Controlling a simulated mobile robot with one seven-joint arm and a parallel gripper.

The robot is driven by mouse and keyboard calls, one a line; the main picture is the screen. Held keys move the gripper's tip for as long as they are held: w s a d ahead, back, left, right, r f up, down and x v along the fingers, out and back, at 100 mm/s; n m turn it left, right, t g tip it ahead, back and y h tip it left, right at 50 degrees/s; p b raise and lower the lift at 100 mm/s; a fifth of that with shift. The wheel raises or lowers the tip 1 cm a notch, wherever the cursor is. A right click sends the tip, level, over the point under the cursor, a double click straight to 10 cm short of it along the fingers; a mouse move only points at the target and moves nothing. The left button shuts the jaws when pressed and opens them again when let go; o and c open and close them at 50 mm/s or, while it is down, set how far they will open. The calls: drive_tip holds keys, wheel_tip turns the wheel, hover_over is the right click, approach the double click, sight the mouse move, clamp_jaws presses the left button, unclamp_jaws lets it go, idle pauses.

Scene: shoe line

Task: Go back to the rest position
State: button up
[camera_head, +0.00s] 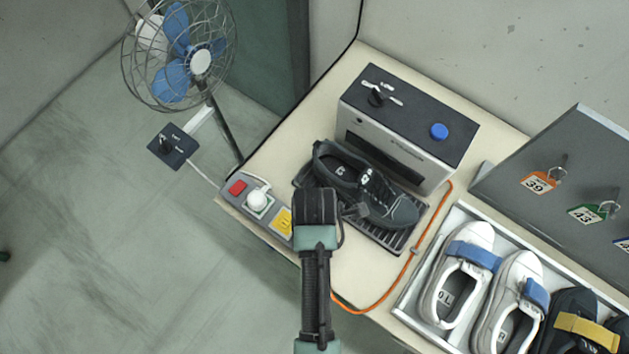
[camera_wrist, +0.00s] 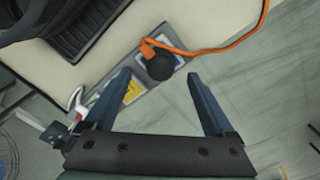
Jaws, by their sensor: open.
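My gripper (camera_wrist: 162,85) is open and empty in the wrist view, its two dark fingers apart. Between and beyond the fingers are the table's edge, a power strip and the grey floor. In the head view my arm reaches up from the bottom middle, and its end (camera_head: 316,205) is over the table's front edge, beside the power strip (camera_head: 234,199). The fingers are hidden there. A black shoe (camera_head: 389,206) lies on the ribbed black tray (camera_head: 395,239) in front of the grey machine (camera_head: 398,155), just right of my arm's end.
An orange cable (camera_head: 410,262) runs along the table; its black plug (camera_wrist: 160,68) is in the power strip. A fan (camera_head: 200,62) stands left. The left floor is mostly clear.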

wheel_tip(320, 180, up, 8)
drive_tip(key=w+r+m+t+b, duration=0.2)
drive_tip(key=w+r+m+t, duration=0.4)
drive_tip(key=w+r, duration=0.6)
drive_tip(key=w+r+m+t+b, duration=0.1)
drive_tip(key=w+r+m+t, duration=0.2)
drive_tip(key=w+r+t, duration=0.8)
drive_tip(key=s+r+m+t+b, duration=0.25)
drive_tip(key=r+m, duration=0.35)
drive_tip(key=r, duration=1.6)
drive_tip(key=s+r+m+t, duration=0.4)
drive_tip(key=s+r+t, duration=0.4)
drive_tip(key=r, duration=0.8)
drive_tip(key=s, duration=0.3)
drive_tip(key=shift+m, duration=0.4)
drive_tip(key=shift+f, duration=0.2)
